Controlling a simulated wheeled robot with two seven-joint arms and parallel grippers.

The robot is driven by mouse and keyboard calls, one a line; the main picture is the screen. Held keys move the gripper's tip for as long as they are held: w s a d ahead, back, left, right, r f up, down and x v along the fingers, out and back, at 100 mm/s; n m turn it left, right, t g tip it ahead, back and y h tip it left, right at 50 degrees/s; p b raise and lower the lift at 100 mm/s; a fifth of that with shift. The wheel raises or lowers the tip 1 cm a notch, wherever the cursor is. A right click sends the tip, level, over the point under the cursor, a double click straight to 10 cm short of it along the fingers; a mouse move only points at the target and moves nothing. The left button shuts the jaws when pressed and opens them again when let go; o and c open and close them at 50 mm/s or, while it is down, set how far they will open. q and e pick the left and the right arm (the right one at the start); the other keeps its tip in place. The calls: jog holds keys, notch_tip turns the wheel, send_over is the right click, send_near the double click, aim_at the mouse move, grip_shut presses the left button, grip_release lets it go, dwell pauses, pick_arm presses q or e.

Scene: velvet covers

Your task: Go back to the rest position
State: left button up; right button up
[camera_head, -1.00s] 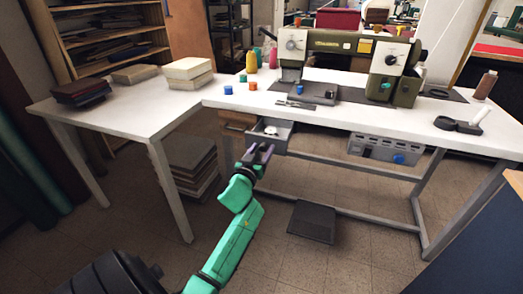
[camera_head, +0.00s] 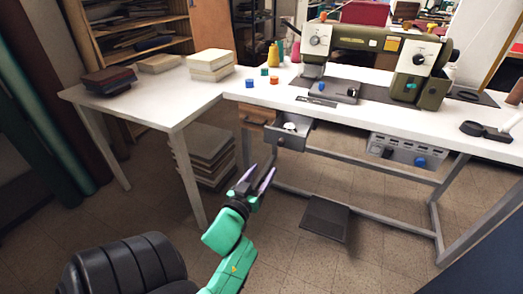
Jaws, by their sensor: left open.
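My left gripper (camera_head: 257,181) is open, with two purple-tipped fingers apart and nothing between them. It is in front of and below the open grey drawer (camera_head: 292,133) under the sewing table, apart from it. A small whitish object (camera_head: 290,127) lies in the drawer. My left arm is green and comes up from the bottom of the picture. My right gripper is out of view.
The white sewing table (camera_head: 225,103) bears a green sewing machine (camera_head: 365,45), thread spools and stacked covers. A grey control box (camera_head: 404,150) hangs under it. A foot pedal (camera_head: 325,219) lies on the floor. A black chair (camera_head: 122,262) stands at lower left.

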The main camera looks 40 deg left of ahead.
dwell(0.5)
pick_arm(q)
jog(key=s+d+f+m+g+h, duration=0.15)
jog(key=d+f+g, duration=0.25)
jog(key=f, duration=0.9)
jog(key=d+f+m+g+h, duration=0.2)
jog(key=d+f+g+h, duration=0.15)
jog(key=f, duration=0.95)
jog(key=s+d+f+m+g, duration=0.2)
jog(key=s+d+f+g, duration=0.2)
jog(key=s+f, duration=0.4)
jog(key=s+d+f+m+g+h, duration=0.15)
jog(key=s+f+g, duration=0.25)
jog(key=s+f, duration=0.6)
jog(key=s+a+r+p, duration=0.2)
jog(key=s+r+p, duration=0.9)
jog(key=p, duration=0.9)
jog(key=shift+s+a+r+m+y+p, duration=0.15)
jog(key=shift+s+r+m+y+p, duration=0.2)
jog(key=shift+r, duration=0.3)
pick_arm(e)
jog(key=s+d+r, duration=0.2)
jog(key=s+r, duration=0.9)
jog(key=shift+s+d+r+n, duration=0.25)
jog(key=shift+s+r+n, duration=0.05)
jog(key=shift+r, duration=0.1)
